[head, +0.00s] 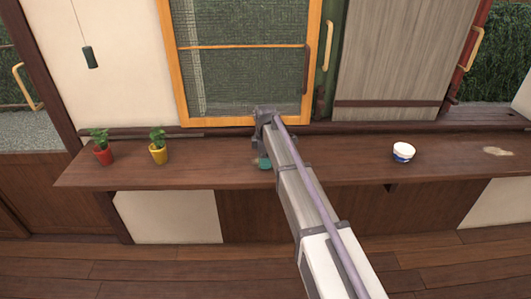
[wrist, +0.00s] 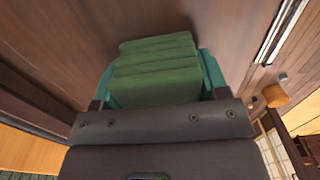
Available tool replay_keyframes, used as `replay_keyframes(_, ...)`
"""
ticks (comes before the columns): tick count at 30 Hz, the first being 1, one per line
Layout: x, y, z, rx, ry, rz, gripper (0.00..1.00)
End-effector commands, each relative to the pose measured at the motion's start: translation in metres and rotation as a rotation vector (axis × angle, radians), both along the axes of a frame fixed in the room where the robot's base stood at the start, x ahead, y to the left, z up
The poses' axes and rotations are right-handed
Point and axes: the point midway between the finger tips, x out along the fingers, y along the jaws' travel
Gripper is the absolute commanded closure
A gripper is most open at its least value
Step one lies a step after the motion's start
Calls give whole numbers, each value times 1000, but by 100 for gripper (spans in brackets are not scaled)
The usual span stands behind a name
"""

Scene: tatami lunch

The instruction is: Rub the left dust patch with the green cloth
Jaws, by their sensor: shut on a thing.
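The green cloth (wrist: 155,72) is a folded, layered block between the teal fingers of my gripper (wrist: 160,80) in the wrist view. My gripper is shut on it. In the head view, my gripper (head: 265,163) is low over the dark wooden counter (head: 340,168), left of its middle; the cloth is not clear there. I cannot tell whether the cloth touches the wood. A pale dust patch (head: 497,151) lies at the counter's right end. No left dust patch shows clearly; my gripper and arm may hide it.
A red pot (head: 103,156) and a yellow pot (head: 158,154), each with a plant, stand on the counter's left part. A white and blue bowl (head: 403,152) stands right of my arm. An orange-framed window (head: 183,85) rises behind. The counter between yellow pot and gripper is clear.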

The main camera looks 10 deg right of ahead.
Motion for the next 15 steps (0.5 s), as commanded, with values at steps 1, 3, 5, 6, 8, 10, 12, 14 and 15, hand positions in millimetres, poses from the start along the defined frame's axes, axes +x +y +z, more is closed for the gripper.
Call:
replay_keyframes(1, -3, 0, 0, 0, 0, 0, 51)
replay_keyframes(3, -3, 0, 0, -1, 0, 0, 51)
replay_keyframes(5, -3, 1, 0, -1, 0, 0, 51)
replay_keyframes(6, -2, 2, 0, -1, 0, 0, 51)
replay_keyframes(8, -2, 6, 0, -1, 0, 0, 51)
replay_keyframes(10, -1, 12, -1, -1, 0, 0, 51)
replay_keyframes(12, 0, 19, -1, -1, 0, 0, 51)
replay_keyframes(14, 0, 23, -1, -1, 0, 0, 51)
replay_keyframes(15, 0, 24, -1, -1, 0, 0, 51)
